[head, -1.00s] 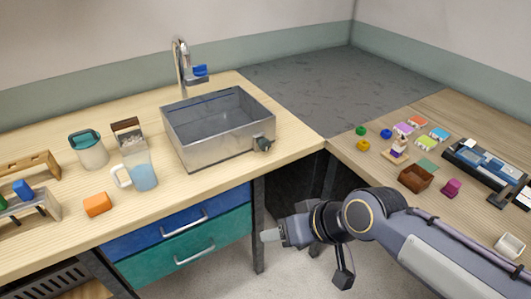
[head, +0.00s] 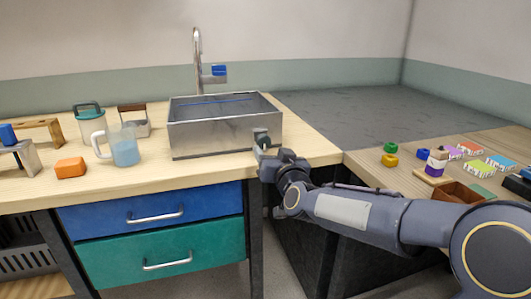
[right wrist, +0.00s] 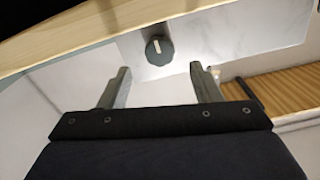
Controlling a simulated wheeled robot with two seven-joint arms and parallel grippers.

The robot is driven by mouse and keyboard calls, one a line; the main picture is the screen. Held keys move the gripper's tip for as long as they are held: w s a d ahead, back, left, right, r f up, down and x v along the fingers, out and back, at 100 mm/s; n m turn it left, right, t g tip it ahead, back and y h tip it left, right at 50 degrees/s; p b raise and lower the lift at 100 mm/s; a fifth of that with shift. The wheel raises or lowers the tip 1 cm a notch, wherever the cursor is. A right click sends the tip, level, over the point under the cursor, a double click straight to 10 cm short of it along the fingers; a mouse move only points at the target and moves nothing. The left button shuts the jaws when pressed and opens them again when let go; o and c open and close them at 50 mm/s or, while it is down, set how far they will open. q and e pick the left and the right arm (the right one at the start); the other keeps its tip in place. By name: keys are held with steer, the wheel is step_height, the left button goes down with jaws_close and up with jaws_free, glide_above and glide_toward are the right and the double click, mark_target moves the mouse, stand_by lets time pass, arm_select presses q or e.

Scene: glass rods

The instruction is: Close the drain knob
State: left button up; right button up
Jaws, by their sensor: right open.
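The drain knob (head: 260,134) is a dark round knob on the front face of the steel sink (head: 212,139), near its right end. In the right wrist view the knob (right wrist: 159,50) carries a pale mark running roughly up and down the picture. My right gripper (head: 262,154) is just in front of the knob in the head view. In the right wrist view the gripper (right wrist: 160,70) is open and empty, its two fingers apart with the knob beyond and between their tips. I see no contact. My left gripper is not in view.
A faucet with a blue handle (head: 218,71) stands behind the sink. A pitcher (head: 122,147), a lidded jar (head: 90,122) and an orange block (head: 70,167) stand left of it. Blue and green drawers (head: 150,212) are below.

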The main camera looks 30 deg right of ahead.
mark_target(265, 143)
steer(key=x, duration=0.5)
steer(key=shift+w+d, duration=0.1)
steer(key=shift+w, duration=0.3)
steer(key=c, duration=1)
